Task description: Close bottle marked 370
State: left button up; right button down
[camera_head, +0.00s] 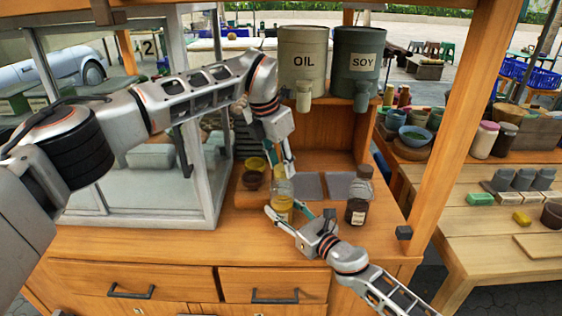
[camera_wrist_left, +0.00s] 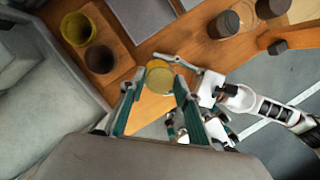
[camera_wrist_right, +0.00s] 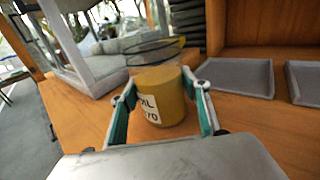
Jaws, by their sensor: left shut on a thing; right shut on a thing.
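The bottle marked 370 (camera_head: 282,209) holds yellow oil and stands upright on the wooden counter. Its OIL 370 label faces the right wrist camera, where the bottle (camera_wrist_right: 162,90) sits between the fingers. My right gripper (camera_head: 296,216) is shut on its lower body. My left gripper (camera_head: 287,165) is above, shut on a yellow cap (camera_head: 279,172) at the bottle's mouth. In the left wrist view a round yellow top (camera_wrist_left: 160,77) lies between its fingertips. I cannot tell whether the cap is seated or just above the neck.
A dark soy bottle (camera_head: 357,208) stands to the right. A yellow cup (camera_head: 256,164) and a dark cup (camera_head: 252,181) are behind left. Two flat grey trays (camera_head: 338,185) lie behind. OIL (camera_head: 302,47) and SOY (camera_head: 358,50) dispensers are above. A glass case (camera_head: 150,185) bounds the left.

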pick_arm(q)
jog(key=m, duration=0.3)
jog(key=m+g+h, duration=0.1)
jog(key=m, duration=0.2)
jog(key=shift+w+g, duration=0.1)
jog(key=shift+g, duration=0.2)
jog(key=shift+m, duration=0.3)
jog(key=o, duration=0.7)
jog(key=shift+c, duration=0.2)
jog(key=shift+r, duration=2.3)
jog(key=o, duration=0.6)
